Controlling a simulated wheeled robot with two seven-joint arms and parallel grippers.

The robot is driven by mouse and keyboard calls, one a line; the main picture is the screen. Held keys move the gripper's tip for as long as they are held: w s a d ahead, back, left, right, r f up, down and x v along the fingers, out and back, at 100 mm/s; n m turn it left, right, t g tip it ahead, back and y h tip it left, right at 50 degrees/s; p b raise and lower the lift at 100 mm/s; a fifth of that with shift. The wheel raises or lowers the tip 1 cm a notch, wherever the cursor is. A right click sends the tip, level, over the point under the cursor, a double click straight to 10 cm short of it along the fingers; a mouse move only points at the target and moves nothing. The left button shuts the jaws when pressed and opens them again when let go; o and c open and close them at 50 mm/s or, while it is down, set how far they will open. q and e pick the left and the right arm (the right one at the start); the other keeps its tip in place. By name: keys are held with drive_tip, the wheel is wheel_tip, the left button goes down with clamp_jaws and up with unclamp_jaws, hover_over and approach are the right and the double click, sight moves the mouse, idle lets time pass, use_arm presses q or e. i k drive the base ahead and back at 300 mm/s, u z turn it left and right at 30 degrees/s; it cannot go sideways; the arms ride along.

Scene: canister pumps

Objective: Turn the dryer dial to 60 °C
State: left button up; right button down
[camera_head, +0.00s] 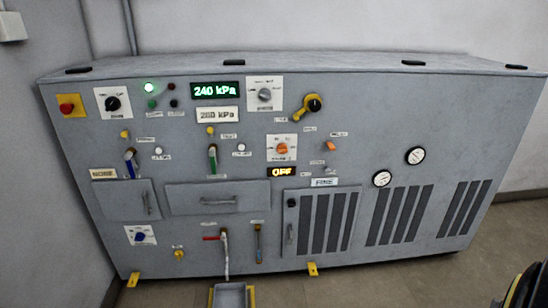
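An orange dial (282,148) sits on a white square plate in the middle of the grey cabinet's front. An amber display (282,172) just below it reads OFF. The marks around this dial are too small to read, so I cannot tell its exact setting or confirm from its label that it is the dryer dial. Neither of my grippers is in view.
The grey cabinet (400,110) also carries a grey dial (265,95), a black dial (112,103), a blue dial (140,237), a yellow-and-black valve handle (312,104) and a red button (68,106). A tray (214,297) stands below. A dark, yellow-edged object (527,288) fills the bottom right corner.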

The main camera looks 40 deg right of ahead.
sight(282, 148)
drive_tip(key=z, duration=1.25)
